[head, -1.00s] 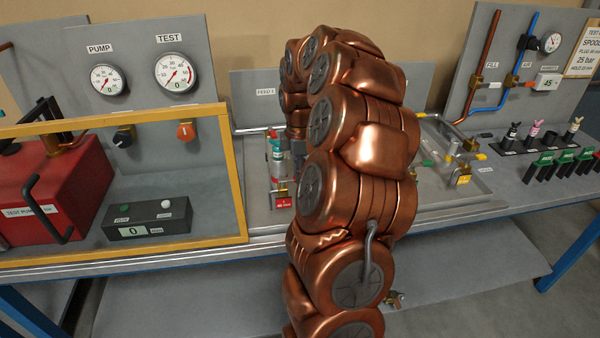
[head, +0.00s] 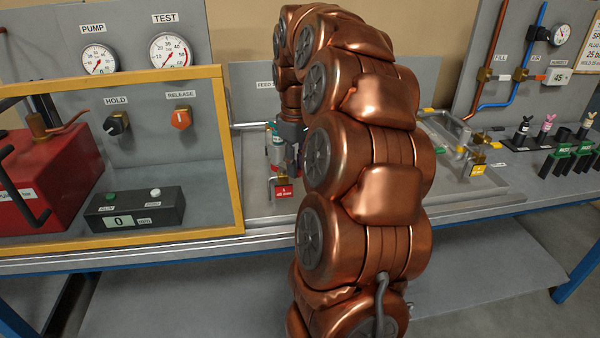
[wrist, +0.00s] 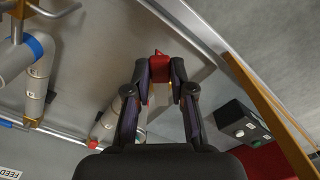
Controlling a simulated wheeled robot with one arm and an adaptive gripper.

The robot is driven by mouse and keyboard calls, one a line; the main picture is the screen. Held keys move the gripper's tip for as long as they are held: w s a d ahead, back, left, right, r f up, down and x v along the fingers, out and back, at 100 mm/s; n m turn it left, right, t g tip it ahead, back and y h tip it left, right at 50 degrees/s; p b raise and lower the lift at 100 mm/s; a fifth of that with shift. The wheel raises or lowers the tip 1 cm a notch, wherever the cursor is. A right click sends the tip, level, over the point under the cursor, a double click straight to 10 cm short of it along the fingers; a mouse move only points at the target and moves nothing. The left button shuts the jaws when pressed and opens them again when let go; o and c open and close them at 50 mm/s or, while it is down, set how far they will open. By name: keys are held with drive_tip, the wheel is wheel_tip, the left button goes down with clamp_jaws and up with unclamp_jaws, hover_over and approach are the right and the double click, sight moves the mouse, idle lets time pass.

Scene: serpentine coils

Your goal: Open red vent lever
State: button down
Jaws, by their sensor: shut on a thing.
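In the wrist view, my gripper (wrist: 159,78) has its two dark fingers closed in on a small red piece, which looks like the red vent lever (wrist: 158,63). The red piece sits between the fingertips and shows a little beyond them. A thin red part runs down between the fingers. In the head view, my gripper (head: 291,134) is small and partly hidden behind my copper-coloured arm, low over the bench tray. The lever cannot be made out clearly there.
A yellow-framed guard (head: 236,150) stands left of my gripper, with a red test pump (head: 60,180) and a control box (head: 135,210) behind it. Pipes (wrist: 35,60) lie left in the wrist view.

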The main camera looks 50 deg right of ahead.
drive_tip(key=shift+w+a+m+b, duration=0.15)
drive_tip(key=shift+a+m+b, duration=0.5)
drive_tip(key=shift+m, duration=0.65)
drive_tip(key=shift+w+a+m+b, duration=0.15)
drive_tip(key=shift+a+m+b, duration=0.25)
drive_tip(key=shift+m+b, duration=0.75)
drive_tip(key=shift+w+a+m+b, duration=0.15)
drive_tip(key=shift+a+m+b, duration=0.4)
drive_tip(key=shift+m, duration=0.9)
drive_tip(key=c, duration=1)
unclamp_jaws()
